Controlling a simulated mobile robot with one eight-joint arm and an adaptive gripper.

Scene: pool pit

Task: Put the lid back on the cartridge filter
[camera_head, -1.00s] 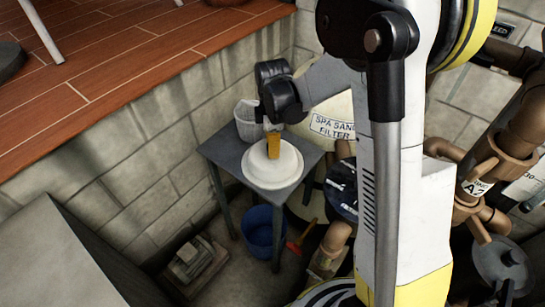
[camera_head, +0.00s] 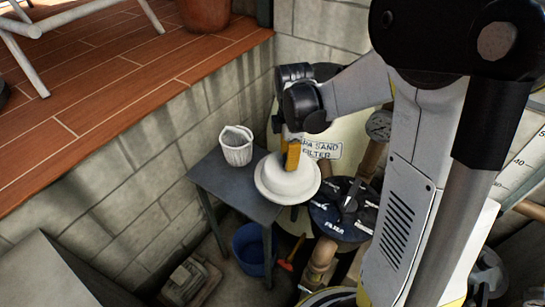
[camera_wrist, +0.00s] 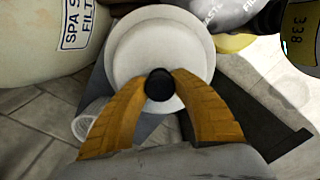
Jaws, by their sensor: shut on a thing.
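The white round lid (camera_head: 274,190), with a stepped rim, hangs at the right edge of the grey table and partly overlaps its top in the head view. My gripper (camera_head: 292,163), with orange fingers, is shut on the lid's knob. In the wrist view the fingers of my gripper (camera_wrist: 160,84) close on both sides of the black knob (camera_wrist: 160,86), and the lid (camera_wrist: 140,45) fills the upper middle. I cannot pick out the cartridge filter for sure; my arm covers much of the right side.
The grey table (camera_head: 225,183) carries a white basket (camera_head: 236,146). The spa sand filter tank (camera_head: 350,120) stands behind my gripper. A dark multiport valve (camera_head: 340,210) and brown pipes (camera_head: 322,258) lie to the right. A blue bucket (camera_head: 250,248) stands below the table.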

